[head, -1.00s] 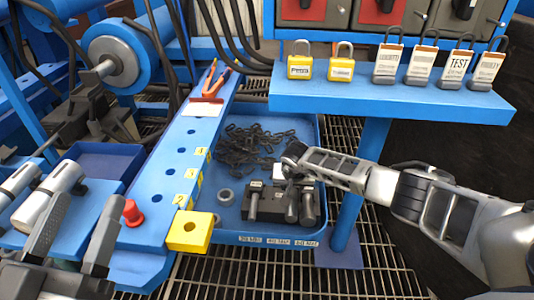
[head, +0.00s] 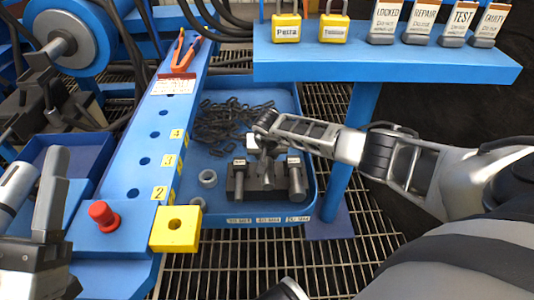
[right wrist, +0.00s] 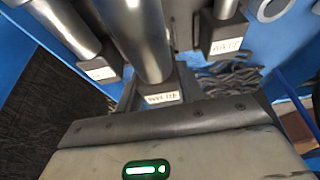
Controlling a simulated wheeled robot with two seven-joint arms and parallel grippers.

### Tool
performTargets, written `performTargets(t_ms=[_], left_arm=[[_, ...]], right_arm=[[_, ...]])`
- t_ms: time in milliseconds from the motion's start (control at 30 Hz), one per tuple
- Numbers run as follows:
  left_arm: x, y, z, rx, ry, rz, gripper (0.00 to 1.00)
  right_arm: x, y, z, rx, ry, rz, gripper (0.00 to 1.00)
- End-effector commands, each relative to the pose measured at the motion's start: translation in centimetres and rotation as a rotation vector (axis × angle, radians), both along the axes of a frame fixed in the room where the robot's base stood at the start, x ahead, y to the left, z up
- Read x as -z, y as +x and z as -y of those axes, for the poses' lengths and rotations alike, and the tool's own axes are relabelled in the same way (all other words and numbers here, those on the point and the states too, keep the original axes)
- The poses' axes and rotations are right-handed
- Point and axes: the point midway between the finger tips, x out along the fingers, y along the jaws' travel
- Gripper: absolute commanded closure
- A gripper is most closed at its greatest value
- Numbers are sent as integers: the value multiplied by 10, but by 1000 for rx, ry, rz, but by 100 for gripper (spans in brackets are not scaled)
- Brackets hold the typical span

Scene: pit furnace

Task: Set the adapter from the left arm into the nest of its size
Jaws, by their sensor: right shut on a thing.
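My right gripper (head: 264,140) reaches in from the right over a dark rack block (head: 254,190) in the blue tray. It is shut on the middle adapter (head: 267,172), a grey cylinder whose labelled base shows in the right wrist view (right wrist: 158,92). I cannot tell whether that adapter is fully down in its nest. A left adapter (head: 240,182) and a right adapter (head: 297,182) stand in the same block, each with a white label.
The blue tray (head: 310,130) also holds a dark chain (head: 225,125) and grey rings (head: 208,178). A blue rail with a red knob (head: 103,214) and yellow block (head: 175,230) lies left.

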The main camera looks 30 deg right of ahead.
Motion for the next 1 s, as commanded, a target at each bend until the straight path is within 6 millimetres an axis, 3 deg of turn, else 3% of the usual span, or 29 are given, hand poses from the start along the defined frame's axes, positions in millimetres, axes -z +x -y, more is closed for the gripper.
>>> performTargets(t_ms=[400, 1000], left_arm=[[-20, -13, 4, -6, 46, 211, 36], [-18, -12, 3, -6, 42, 196, 36]], right_arm=[[17, 2, 0, 0, 0, 5, 100], [33, 2, 0, 0, 0, 6, 100]])
